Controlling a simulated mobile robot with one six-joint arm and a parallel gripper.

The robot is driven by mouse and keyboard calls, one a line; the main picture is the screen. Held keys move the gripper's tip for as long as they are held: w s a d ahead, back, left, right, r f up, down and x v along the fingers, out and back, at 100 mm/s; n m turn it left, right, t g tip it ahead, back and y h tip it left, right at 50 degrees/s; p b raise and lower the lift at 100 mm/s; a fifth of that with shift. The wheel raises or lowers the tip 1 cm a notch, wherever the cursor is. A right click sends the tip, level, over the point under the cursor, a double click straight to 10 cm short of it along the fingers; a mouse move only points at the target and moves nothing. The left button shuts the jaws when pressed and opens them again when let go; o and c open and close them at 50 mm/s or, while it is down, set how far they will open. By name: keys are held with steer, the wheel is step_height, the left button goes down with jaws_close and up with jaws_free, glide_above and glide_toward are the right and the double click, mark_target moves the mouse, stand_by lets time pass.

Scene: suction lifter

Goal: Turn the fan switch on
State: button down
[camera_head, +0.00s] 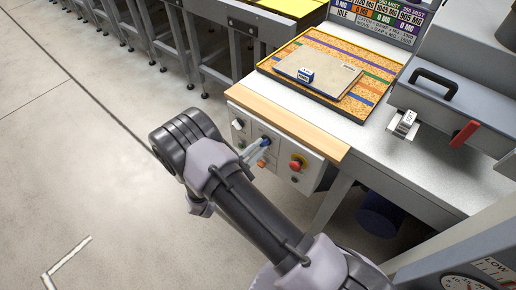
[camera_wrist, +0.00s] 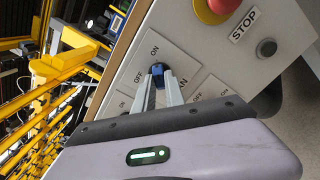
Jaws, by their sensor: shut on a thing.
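The control panel (camera_head: 275,158) is on the front of the workbench, with several switches and buttons. My gripper (camera_head: 261,143) reaches it from the left, fingertips at a blue switch knob. In the wrist view my gripper (camera_wrist: 162,84) is shut on the blue knob (camera_wrist: 157,69), which sits on a grey plate (camera_wrist: 140,55) with ON and OFF labels. The fingers cover part of the knob, so I cannot tell its exact setting.
A red stop button (camera_head: 297,164) and an orange switch (camera_head: 262,163) are close to my fingers; the red button (camera_wrist: 222,6) also shows in the wrist view. A wooden edge (camera_head: 290,122) runs above the panel. A board (camera_head: 318,74) lies on the bench. Open floor is at left.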

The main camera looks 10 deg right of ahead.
stand_by(0.4)
steer(key=c, duration=1.4)
jaws_free()
steer(key=p+v, duration=0.2)
steer(key=v, duration=1.5)
steer(key=shift+s+a+p, duration=0.15)
steer(key=shift+a+p, duration=0.05)
steer(key=shift+p, duration=0.2)
